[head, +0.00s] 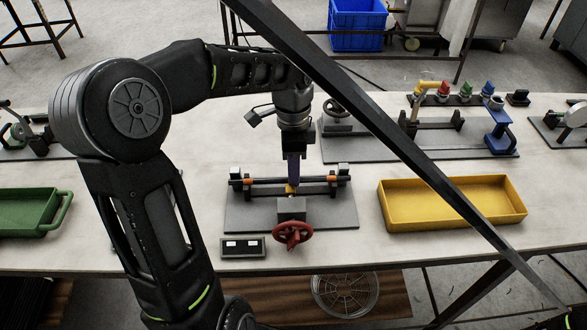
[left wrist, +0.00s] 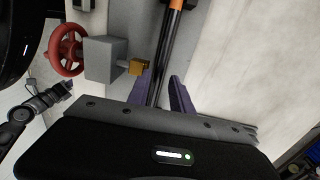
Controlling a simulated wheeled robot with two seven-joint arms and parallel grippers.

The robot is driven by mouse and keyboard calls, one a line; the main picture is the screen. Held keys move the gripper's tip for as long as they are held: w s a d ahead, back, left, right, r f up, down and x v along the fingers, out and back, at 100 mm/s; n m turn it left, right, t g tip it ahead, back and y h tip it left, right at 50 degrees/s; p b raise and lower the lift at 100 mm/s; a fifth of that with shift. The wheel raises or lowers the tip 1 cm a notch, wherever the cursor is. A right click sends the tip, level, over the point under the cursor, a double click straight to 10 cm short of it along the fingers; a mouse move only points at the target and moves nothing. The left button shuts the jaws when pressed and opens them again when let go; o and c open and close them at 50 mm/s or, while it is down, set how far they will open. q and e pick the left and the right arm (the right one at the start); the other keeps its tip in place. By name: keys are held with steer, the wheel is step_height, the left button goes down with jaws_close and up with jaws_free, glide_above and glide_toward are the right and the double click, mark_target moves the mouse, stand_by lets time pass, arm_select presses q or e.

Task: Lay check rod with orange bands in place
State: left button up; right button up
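The dark check rod with orange bands (head: 318,180) lies level across the two end supports of a grey fixture (head: 235,216) on the table. My left gripper (head: 293,182) points straight down over the middle of the rod. In the left wrist view the rod (left wrist: 169,42) runs between the two purple fingers (left wrist: 162,78); they stand apart, with a narrow gap beside the rod. One orange band shows near the top of that view. A red handwheel (head: 293,234) and a yellow block (left wrist: 140,67) sit at the fixture's front. My right gripper is out of view.
A yellow tray (head: 452,222) stands right of the fixture and a green tray (head: 28,210) far left. A small black panel (head: 243,247) lies at the fixture's front left. Another fixture with coloured parts (head: 430,140) stands behind. A dark bar (head: 375,117) crosses the head view diagonally.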

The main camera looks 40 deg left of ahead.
arm_select(q)
steer(key=shift+s+d+f, duration=0.1)
steer(key=shift+s+d, duration=0.05)
step_height(320, 180, up, 8)
steer(key=shift+w+a, duration=0.3)
steer(key=shift+w, duration=0.05)
stand_by(0.4)
steer(key=shift+f, duration=0.1)
stand_by(0.9)
